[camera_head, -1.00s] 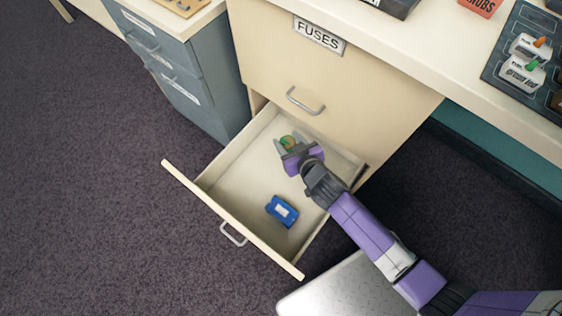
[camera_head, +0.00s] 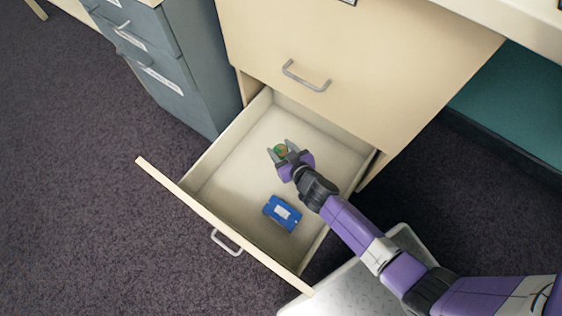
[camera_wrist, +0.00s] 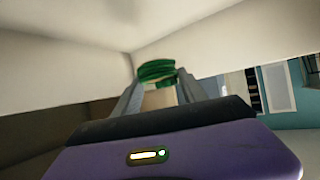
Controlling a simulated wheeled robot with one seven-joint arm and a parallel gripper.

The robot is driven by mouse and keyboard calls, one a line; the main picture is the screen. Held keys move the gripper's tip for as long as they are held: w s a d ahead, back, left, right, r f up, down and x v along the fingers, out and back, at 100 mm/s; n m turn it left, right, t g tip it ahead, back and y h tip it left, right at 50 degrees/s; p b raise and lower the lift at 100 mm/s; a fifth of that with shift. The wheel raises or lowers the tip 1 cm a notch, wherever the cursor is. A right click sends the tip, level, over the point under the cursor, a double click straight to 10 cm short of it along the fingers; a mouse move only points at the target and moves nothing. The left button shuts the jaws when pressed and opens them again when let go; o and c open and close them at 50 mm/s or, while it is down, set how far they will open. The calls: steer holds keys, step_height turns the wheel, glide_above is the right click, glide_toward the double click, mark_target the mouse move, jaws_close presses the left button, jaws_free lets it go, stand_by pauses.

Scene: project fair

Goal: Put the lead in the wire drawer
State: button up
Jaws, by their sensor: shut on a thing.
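The lead is a small green coil (camera_head: 280,151) with an orange spot, held between the fingertips of my gripper (camera_head: 281,152). In the wrist view the green coil (camera_wrist: 157,71) sits between the two grey fingers. My gripper is shut on it, over the inside of the open lower drawer (camera_head: 235,160). The drawer has a pale floor and cream walls. Whether the coil touches the drawer floor cannot be told. No label shows on this drawer's front from here.
A blue box (camera_head: 282,213) with a pale label lies in the drawer near its front. A shut drawer (camera_head: 350,50) with a grey handle is above. A grey cabinet (camera_head: 165,60) stands at left. Bare drawer floor lies around the coil.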

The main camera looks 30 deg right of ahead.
steer(key=shift+f+b, duration=3.25)
steer(key=shift+f, duration=1.35)
steer(key=shift+f+b, duration=0.45)
steer(key=shift+f, duration=0.2)
steer(key=o, duration=1.3)
steer(key=shift+o, duration=0.2)
steer(key=shift+r, duration=0.1)
